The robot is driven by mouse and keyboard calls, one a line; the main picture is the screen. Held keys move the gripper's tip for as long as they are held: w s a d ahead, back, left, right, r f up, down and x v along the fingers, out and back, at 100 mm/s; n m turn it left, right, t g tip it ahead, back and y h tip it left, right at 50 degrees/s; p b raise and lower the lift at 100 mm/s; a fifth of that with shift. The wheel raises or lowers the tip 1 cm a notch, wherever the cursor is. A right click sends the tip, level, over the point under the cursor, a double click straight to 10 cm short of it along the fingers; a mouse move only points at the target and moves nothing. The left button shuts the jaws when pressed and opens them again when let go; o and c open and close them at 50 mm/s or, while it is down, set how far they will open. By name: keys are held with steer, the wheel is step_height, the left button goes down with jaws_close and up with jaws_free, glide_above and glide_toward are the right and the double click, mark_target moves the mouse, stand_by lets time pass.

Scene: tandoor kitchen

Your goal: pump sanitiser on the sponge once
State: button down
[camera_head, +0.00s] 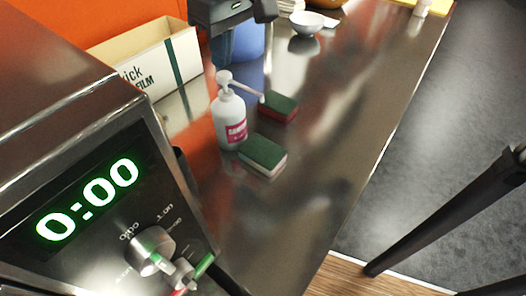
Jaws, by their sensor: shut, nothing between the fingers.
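A white sanitiser bottle (231,121) with a pink label stands upright on the steel counter. Its white pump head (224,76) is on top, and the spout points right. The spout's tip appears close to the left edge of a green-topped red sponge (279,106); I cannot tell whether it is over it. A second sponge (263,155), green on top and whitish below, lies in front of the bottle, to its lower right. Both sponges lie flat on the counter.
A steel appliance (86,200) with a green 0:00 display and knobs fills the lower left. The counter (335,110) right of the sponges is clear.

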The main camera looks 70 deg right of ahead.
steer(key=shift+f, duration=0.2)
steer(key=shift+f+b, duration=0.95)
steer(key=shift+f, duration=0.25)
steer(key=shift+r, duration=0.1)
steer(key=shift+r+p, duration=1.3)
steer(key=shift+r, duration=0.05)
step_height(320, 180, up, 6)
steer(key=p, duration=0.5)
